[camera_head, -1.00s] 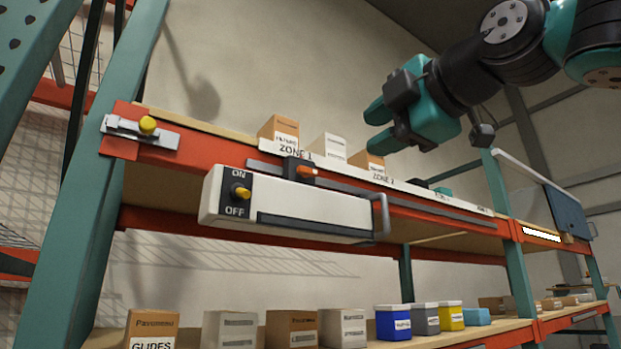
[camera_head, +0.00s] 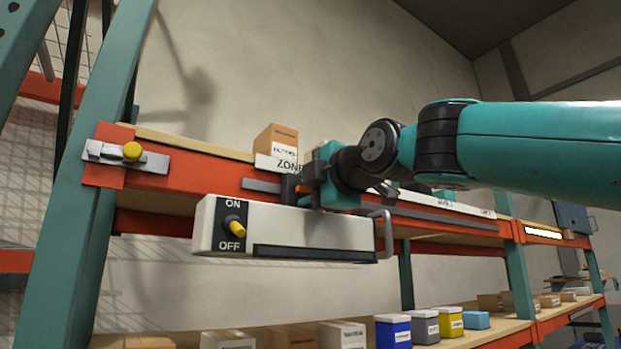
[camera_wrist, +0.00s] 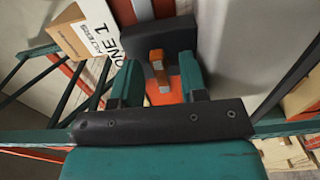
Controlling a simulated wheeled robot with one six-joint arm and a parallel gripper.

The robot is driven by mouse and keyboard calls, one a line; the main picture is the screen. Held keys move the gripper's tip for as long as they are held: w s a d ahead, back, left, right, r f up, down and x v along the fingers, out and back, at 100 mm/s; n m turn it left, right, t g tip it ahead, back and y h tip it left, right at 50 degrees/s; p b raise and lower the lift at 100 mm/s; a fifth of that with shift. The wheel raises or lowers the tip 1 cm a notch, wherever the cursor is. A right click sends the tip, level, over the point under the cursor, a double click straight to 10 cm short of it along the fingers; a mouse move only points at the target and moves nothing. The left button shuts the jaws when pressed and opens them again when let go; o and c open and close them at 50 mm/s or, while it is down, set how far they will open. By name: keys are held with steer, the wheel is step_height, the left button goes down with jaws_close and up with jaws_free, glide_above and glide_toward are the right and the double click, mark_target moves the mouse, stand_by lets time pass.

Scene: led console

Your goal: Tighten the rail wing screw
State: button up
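The rail wing screw (camera_wrist: 157,66) is an orange wing on a black block (camera_wrist: 170,42), seen in the wrist view in line with the space between my fingers. My gripper (camera_wrist: 160,88) is open, one teal finger to each side of the wing, with a gap visible on both sides. In the head view my gripper (camera_head: 310,190) is at the shelf rail, just above the white console (camera_head: 310,228), and mostly hides the screw and block. The depth of the fingertips relative to the wing is hard to tell.
The console has a yellow ON/OFF knob (camera_head: 235,226) and a side handle (camera_head: 383,232). A yellow knob (camera_head: 132,151) sits on a metal latch at the left upright. Open room lies before the rail.

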steer(key=shift+w+a, duration=0.1)
steer(key=shift+w, duration=0.05)
jaws_close()
